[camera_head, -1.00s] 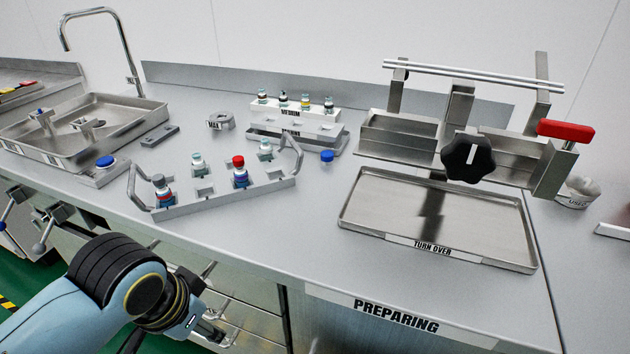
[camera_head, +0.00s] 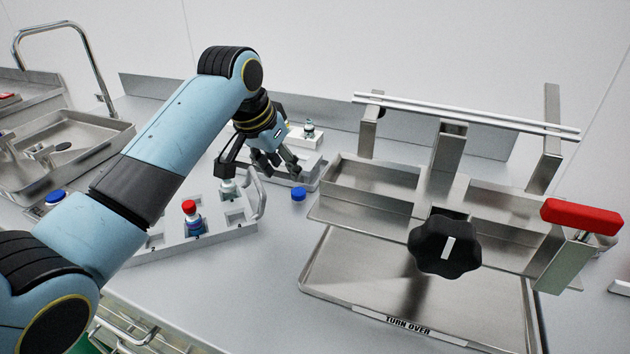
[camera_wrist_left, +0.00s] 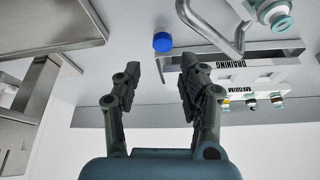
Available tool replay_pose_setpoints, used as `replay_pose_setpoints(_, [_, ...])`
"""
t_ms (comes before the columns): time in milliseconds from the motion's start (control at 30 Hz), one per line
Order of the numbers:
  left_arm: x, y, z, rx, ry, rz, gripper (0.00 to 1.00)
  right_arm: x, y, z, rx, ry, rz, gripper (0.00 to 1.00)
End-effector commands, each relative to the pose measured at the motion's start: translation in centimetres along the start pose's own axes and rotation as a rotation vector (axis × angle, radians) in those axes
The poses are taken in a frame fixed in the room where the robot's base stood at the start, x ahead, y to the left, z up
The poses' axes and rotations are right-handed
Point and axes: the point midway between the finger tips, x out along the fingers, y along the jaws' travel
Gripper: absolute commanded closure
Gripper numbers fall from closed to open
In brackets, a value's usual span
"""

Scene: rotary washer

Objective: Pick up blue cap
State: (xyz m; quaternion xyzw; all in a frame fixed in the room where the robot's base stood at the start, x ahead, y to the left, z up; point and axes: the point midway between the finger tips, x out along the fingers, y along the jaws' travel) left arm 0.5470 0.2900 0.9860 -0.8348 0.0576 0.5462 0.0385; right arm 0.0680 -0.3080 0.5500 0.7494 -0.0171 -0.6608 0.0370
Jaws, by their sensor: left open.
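A small blue cap (camera_head: 298,194) lies on the steel counter, right of the bottle rack (camera_head: 205,240) and left of the turn-over tray. My left gripper (camera_head: 265,172) is open and empty, above the counter just left of and behind the cap in the head view. In the left wrist view the blue cap (camera_wrist_left: 162,42) shows beyond the gap between the open fingers (camera_wrist_left: 158,85), apart from them. Another blue cap (camera_head: 55,197) is at the far left, partly behind my left arm. My right gripper is not in view.
A red-capped bottle (camera_head: 192,217) stands in the rack, whose metal handle (camera_head: 258,192) rises close to the cap. The white medium holder (camera_head: 303,138) is behind the gripper. The steel press with a black knob (camera_head: 445,245) and the turn-over tray (camera_head: 340,300) stand to the right.

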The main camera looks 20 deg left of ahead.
Motion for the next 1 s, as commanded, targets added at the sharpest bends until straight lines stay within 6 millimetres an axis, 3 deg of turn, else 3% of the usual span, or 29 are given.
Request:
replay_pose_setpoints(67, [0.4,-0.1,-0.3,-0.001,-0.001,0.002,0.58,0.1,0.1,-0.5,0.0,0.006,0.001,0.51])
replay_pose_setpoints(133, [1.3,-0.1,-0.4,-0.002,-0.002,0.003,0.58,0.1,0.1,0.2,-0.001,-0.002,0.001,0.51])
replay_pose_setpoints(300, [4.2,-0.1,-0.4,-0.002,-0.001,0.003,0.58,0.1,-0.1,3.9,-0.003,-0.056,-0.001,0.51])
replay_pose_setpoints(400, [5.2,-0.1,-0.5,-0.001,0.001,0.003,0.58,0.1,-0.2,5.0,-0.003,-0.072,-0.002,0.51])
replay_pose_setpoints(567, [6.5,-0.2,-0.5,0.0,-0.001,0.003,0.58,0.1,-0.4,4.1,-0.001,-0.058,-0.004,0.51])
replay_pose_setpoints(767, [9.6,-0.4,-0.6,-0.001,-0.001,0.002,0.58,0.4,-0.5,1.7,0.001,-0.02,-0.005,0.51])
replay_pose_setpoints(1000, [10.8,-0.4,-0.7,0.0,0.002,0.001,0.58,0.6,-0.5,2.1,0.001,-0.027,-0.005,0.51])
